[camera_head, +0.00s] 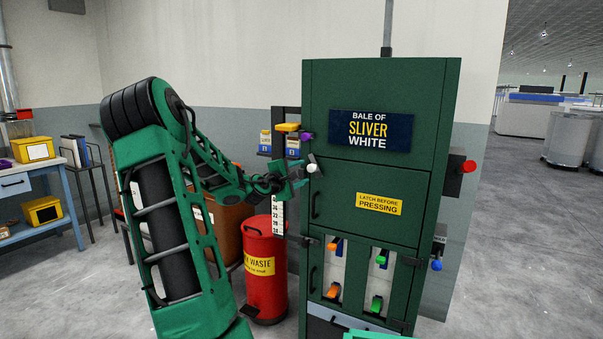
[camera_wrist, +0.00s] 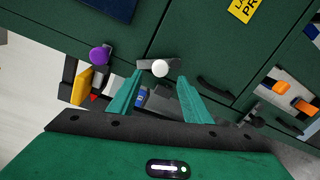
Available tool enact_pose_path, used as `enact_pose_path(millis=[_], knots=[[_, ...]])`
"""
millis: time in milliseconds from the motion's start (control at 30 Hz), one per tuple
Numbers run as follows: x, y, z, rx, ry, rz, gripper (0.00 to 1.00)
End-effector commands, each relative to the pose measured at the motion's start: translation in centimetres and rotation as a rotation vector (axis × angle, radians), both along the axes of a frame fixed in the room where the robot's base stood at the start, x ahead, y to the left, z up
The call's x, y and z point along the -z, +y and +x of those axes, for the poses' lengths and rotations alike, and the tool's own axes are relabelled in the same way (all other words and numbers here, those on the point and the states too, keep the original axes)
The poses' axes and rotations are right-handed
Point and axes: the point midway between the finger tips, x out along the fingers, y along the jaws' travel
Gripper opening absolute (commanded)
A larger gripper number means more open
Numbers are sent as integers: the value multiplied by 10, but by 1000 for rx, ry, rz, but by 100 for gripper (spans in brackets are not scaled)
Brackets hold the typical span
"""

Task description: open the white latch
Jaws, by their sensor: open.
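The white latch has a round white knob (camera_wrist: 160,68) on a dark arm at the edge of the green press cabinet's door. In the head view the white knob (camera_head: 312,168) shows on the cabinet's left edge, below a purple knob. My gripper (camera_wrist: 157,85) is open in the wrist view, its two green fingers apart. The white knob lies just beyond the fingertips, roughly between them, and the gap to it is hard to judge. In the head view my gripper (camera_head: 303,175) is close to the knob's left side. Nothing is held.
A purple knob (camera_head: 306,136) and a yellow handle (camera_head: 287,127) are just above. The green cabinet (camera_head: 335,80) carries orange, green, red and blue handles. A red waste bin (camera_head: 265,290) stands below my arm. Open floor (camera_head: 520,250) lies to the right.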

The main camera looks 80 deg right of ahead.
Motion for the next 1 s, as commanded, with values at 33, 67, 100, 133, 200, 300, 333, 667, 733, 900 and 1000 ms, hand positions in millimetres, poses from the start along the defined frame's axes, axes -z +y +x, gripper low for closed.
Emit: enact_pose_path(millis=[33, 67, 100, 133, 200, 300, 333, 667, 733, 900, 1000], knots=[[-1, 10, 4, -4, -2, 1, 45], [-1, 14, 5, -3, -2, 0, 45], [-1, 20, 8, -4, -2, 1, 45], [-1, 25, 8, -3, 0, 1, 45], [-2, 33, 11, -3, -2, -1, 45], [-3, 41, 13, -2, -1, -1, 45], [-3, 43, 13, -2, -1, -1, 45], [-3, 47, 14, -1, 0, -2, 45], [-3, 47, 14, -1, 0, -2, 45], [-3, 47, 14, -2, 0, -2, 45], [-3, 47, 15, -2, 0, -2, 45]])
